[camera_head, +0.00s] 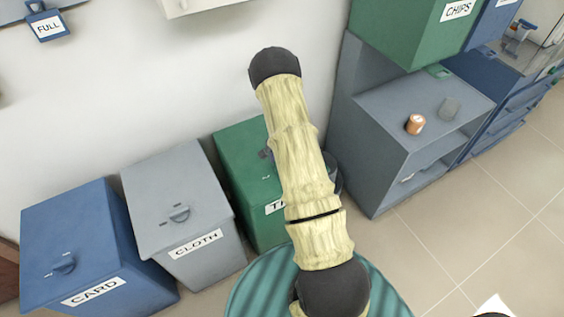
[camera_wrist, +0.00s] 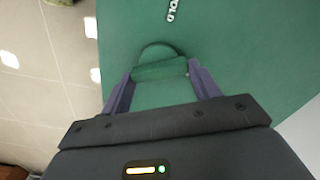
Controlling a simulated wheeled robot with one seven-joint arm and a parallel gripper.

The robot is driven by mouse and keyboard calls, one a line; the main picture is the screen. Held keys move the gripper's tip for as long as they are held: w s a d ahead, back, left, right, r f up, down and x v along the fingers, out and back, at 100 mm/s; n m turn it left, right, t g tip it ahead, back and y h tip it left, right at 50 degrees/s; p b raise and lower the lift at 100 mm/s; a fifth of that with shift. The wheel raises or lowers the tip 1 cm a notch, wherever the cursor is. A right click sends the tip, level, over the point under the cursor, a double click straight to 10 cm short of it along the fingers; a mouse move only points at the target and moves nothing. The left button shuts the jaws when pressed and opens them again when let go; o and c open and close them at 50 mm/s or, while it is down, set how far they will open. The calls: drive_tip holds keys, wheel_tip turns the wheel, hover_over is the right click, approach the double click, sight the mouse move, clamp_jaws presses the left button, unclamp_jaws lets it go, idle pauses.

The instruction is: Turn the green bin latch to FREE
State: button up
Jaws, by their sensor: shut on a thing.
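The green bin (camera_head: 238,148) stands against the wall, with a white label starting with "T" partly hidden by my arm. In the wrist view its green lid (camera_wrist: 262,50) fills most of the picture. The green latch (camera_wrist: 158,55) is a rounded disc with a raised grip bar across it. My gripper (camera_wrist: 160,70) is shut on the latch's bar, with one purple finger on each side. In the head view my arm hides most of the latch area.
A grey CLOTH bin (camera_head: 165,190) and a blue CARD bin (camera_head: 75,235) stand to the left. A grey shelf unit (camera_head: 380,140) with a copper-coloured can (camera_head: 415,124) stands to the right. A green CHIPS bin (camera_head: 405,30) is above it. Tiled floor is open at lower right.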

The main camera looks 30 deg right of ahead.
drive_tip(key=m, duration=0.5)
idle(0.7)
drive_tip(key=o, duration=1)
wheel_tip(320, 180, up, 18)
drive_tip(key=shift+f, duration=0.25)
